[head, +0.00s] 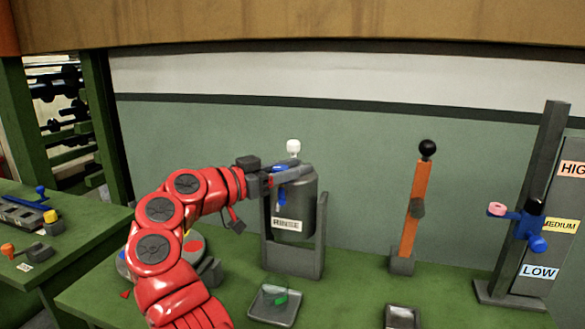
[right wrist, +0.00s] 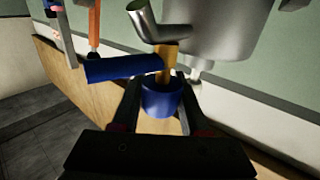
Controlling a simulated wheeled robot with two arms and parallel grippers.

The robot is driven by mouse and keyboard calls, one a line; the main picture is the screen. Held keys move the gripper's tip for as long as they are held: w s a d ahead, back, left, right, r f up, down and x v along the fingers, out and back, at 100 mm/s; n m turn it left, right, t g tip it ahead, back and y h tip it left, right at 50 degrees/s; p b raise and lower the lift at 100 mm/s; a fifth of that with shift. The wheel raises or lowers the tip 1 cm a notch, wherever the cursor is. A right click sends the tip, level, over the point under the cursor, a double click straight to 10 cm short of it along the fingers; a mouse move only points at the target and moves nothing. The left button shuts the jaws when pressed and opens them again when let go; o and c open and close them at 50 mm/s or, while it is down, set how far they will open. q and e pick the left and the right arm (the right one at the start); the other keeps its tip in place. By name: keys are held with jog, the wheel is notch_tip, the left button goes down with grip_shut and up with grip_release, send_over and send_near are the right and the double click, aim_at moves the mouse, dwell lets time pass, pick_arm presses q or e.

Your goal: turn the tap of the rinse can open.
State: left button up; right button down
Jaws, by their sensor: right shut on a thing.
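The rinse can (head: 308,205) is a grey cylinder with a label, held in a grey bracket on the green table. Its blue tap (head: 282,190) shows at the can's left front, partly hidden by my right gripper (head: 286,174). In the right wrist view, my right gripper (right wrist: 158,92) has its fingers on either side of a blue round part of the tap (right wrist: 162,100) and is shut on it. A blue bar (right wrist: 123,69) sticks out to the left from a brass stem (right wrist: 168,62), beside a metal spout (right wrist: 146,22). My left gripper is not in view.
A tray (head: 275,305) with a green thing in it stands in front of the can. An orange lever (head: 415,205) with a black knob stands to the right. Farther right is a post with level labels (head: 540,271). A second green table (head: 70,255) is at left.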

jog(key=shift+c, duration=2.1)
grip_release()
jog(key=p+v, duration=0.5)
jog(key=v, duration=1.2)
jog(key=shift+a, duration=0.15)
jog(key=shift+s+a, duration=0.1)
jog(key=shift+s, duration=0.05)
